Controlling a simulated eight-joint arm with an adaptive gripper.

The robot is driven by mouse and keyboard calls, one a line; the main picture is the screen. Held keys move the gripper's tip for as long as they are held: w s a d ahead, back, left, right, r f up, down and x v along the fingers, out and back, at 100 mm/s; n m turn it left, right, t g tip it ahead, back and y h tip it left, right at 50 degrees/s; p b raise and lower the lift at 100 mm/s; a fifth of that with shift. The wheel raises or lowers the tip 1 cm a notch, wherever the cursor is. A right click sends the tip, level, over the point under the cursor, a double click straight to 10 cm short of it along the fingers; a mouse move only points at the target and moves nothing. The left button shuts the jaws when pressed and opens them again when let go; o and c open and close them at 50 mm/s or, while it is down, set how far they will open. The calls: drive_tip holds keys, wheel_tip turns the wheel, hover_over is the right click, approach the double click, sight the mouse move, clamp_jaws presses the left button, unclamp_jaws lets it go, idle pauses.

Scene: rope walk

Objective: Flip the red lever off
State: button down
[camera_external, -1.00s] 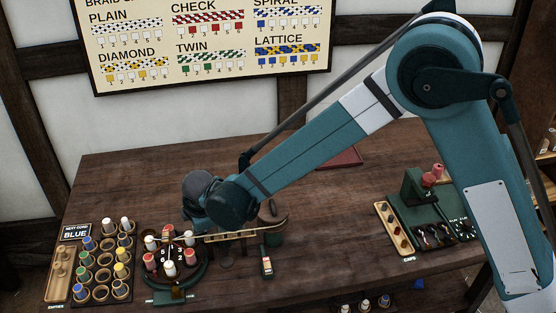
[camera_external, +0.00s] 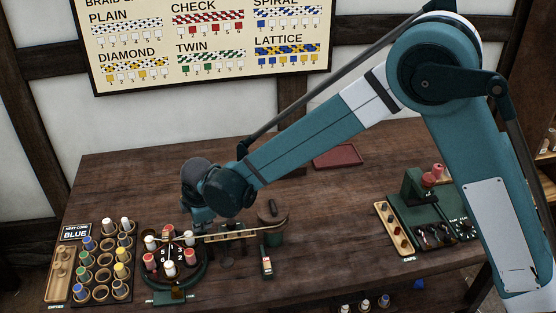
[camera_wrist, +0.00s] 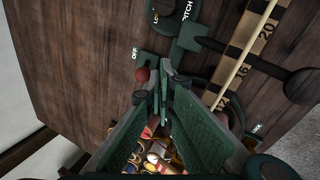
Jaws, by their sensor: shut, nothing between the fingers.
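The red ball knob of the lever (camera_wrist: 142,75) shows in the wrist view, close beside the "OFF" label (camera_wrist: 135,53). My gripper (camera_wrist: 163,82) is shut and empty, with its fingertips just right of the knob in the picture. I cannot tell whether a fingertip touches the lever; its lower stem is partly hidden by my finger. In the external view my gripper (camera_external: 203,216) is low over the back of the round bobbin plate, and I cannot make out the lever there.
The round plate (camera_external: 172,255) carries red and white bobbins. A wooden ruler (camera_external: 240,235) extends right from it, with a dark stand beside it. A rack of coloured bobbins (camera_external: 103,262) stands left. A green station (camera_external: 430,215) is at the right. The table's middle is mostly clear.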

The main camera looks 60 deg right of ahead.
drive_tip(key=shift+w+d+r+g+y, duration=0.35)
drive_tip(key=shift+d+g+y, duration=0.05)
drive_tip(key=shift+g+y, duration=0.1)
drive_tip(key=shift+w+d+r+g+y, duration=0.3)
drive_tip(key=shift+w+d+g+y, duration=0.35)
drive_tip(key=shift+g+y, duration=0.2)
drive_tip(key=shift+w+d+g+y, duration=0.2)
drive_tip(key=shift+g+y, duration=0.05)
drive_tip(key=shift+w+d+r+b, duration=0.15)
drive_tip(key=shift+w+d+b, duration=0.2)
drive_tip(key=shift+w+d, duration=0.4)
idle(0.4)
drive_tip(key=shift+r, duration=0.15)
wheel_tip(320, 180, up, 10)
drive_tip(key=w+d+p, duration=0.1)
drive_tip(key=d+p, duration=0.1)
drive_tip(key=shift+f+p, duration=0.25)
drive_tip(key=shift+p, duration=0.15)
idle(0.3)
drive_tip(key=shift+w+d, duration=0.1)
